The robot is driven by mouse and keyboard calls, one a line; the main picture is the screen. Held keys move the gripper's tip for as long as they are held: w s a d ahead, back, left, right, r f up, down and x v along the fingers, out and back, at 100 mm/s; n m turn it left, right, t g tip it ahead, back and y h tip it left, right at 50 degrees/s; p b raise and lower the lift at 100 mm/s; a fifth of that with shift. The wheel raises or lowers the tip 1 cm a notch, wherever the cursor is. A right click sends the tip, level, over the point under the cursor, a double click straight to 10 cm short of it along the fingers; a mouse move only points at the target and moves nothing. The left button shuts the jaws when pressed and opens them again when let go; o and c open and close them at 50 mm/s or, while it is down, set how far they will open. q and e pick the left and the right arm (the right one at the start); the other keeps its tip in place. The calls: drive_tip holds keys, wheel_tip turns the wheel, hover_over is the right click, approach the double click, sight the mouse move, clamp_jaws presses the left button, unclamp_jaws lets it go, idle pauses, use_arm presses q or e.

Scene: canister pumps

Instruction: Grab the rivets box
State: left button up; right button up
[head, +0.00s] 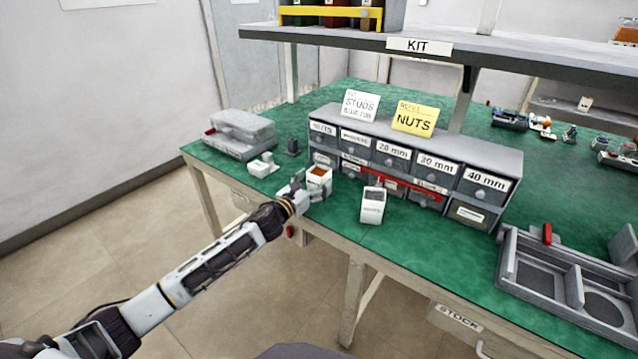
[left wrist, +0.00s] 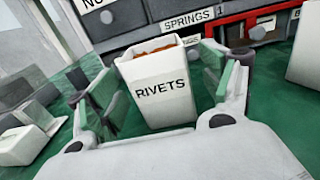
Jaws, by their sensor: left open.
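The rivets box is a white open-topped box with orange-brown contents. In the left wrist view the rivets box (left wrist: 160,95) stands upright with its RIVETS label facing me. In the head view the rivets box (head: 319,177) stands near the front edge of the green table. My left gripper (head: 308,185) is at the box. In the left wrist view my left gripper's fingers (left wrist: 163,100) are open, one on each side of the box. Whether either finger touches it I cannot tell. My right gripper is not in view.
A grey drawer cabinet (head: 451,168) stands behind the box. Another white box (head: 373,205) stands to the right. A grey tray (head: 520,270) sits at the right front.

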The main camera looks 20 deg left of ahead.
use_arm(q)
drive_tip(key=shift+w+d+f, duration=0.1)
drive_tip(key=shift+w, duration=0.4)
drive_tip(key=shift+w+d, duration=0.2)
drive_tip(key=shift+w, duration=0.35)
drive_tip(key=shift+w+d, duration=0.1)
drive_tip(key=shift+w, duration=0.2)
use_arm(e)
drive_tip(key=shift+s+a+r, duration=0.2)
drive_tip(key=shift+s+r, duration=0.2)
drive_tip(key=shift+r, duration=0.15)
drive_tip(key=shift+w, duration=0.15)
